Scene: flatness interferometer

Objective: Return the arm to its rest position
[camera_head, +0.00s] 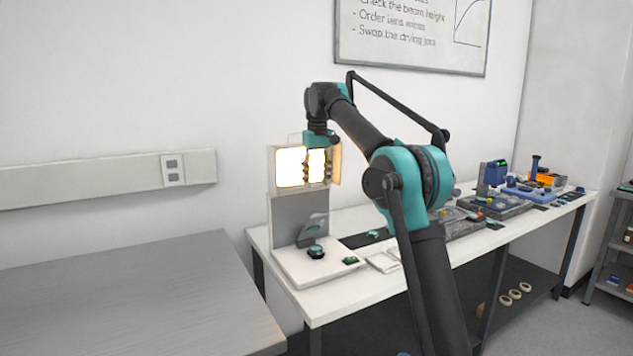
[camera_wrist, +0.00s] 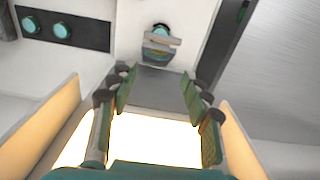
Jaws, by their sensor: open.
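My arm reaches from the lower right over the white bench in the head view, bent at its teal elbow joint. My gripper (camera_head: 317,165) is in front of the glowing light panel (camera_head: 288,166) of the interferometer, partly hidden by my own wrist. In the wrist view my gripper (camera_wrist: 160,95) points down with its fingers spread apart and nothing between them. The bright panel (camera_wrist: 150,140) shows below and between the fingers. The interferometer's grey column (camera_head: 284,215) stands under the panel, with a tilted plate (camera_head: 312,228) in front of it.
The white bench (camera_head: 350,300) carries a dark round knob piece (camera_head: 316,251) on the instrument base and more equipment, including a blue device (camera_head: 494,173), at the right. A grey table (camera_head: 130,300) at the left is bare. A whiteboard (camera_head: 415,35) hangs on the wall above.

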